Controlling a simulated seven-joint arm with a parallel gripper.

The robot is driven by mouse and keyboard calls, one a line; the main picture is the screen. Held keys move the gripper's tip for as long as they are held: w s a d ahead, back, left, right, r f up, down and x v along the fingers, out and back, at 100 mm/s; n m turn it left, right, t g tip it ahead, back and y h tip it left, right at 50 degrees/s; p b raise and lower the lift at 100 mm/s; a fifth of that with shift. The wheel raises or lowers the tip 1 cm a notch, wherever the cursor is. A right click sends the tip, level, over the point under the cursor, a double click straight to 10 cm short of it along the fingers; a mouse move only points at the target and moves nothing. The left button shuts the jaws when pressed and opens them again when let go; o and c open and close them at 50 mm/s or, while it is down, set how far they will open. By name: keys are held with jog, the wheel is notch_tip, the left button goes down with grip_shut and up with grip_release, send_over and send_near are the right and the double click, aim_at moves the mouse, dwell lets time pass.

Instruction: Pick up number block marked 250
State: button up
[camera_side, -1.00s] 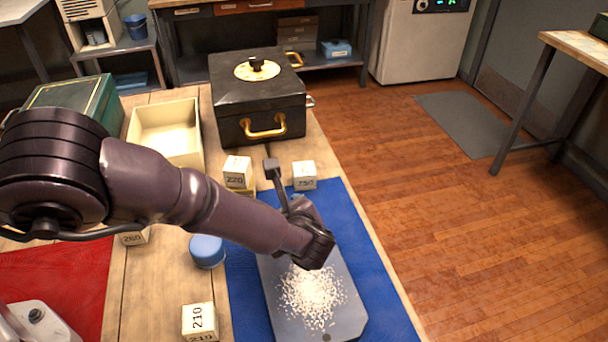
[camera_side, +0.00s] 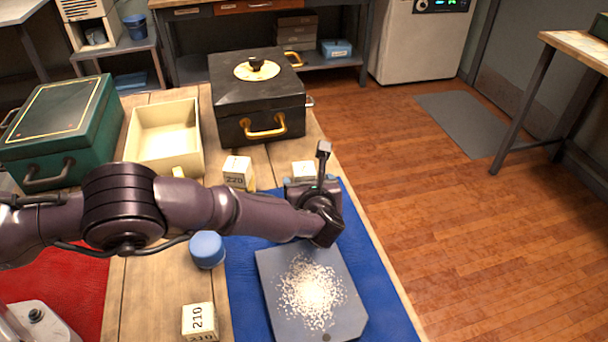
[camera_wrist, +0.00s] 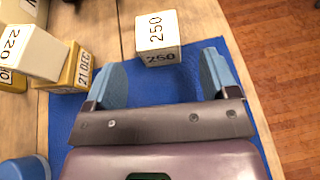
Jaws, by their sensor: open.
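The white number block marked 250 (camera_wrist: 158,38) stands at the far edge of the blue mat in the wrist view. It lies ahead of my gripper (camera_wrist: 160,75), between the lines of its two blue fingers and apart from them. The gripper is open and empty. In the side view the block's pale top (camera_side: 303,169) shows just behind my gripper, and its lower part is hidden.
A yellow block (camera_wrist: 78,68) stands beside block 220. A grey plate with white grains (camera_side: 265,275) lies on the blue mat (camera_side: 245,310). A blue round object (camera_side: 207,250) and block 210 (camera_side: 198,319) are left of it. A black box (camera_side: 232,100) stands behind.

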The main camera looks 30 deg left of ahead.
aim_at(306, 179)
jog(key=shift+x, duration=2.35)
jog(key=shift+c, duration=0.5)
jog(key=c, duration=0.9)
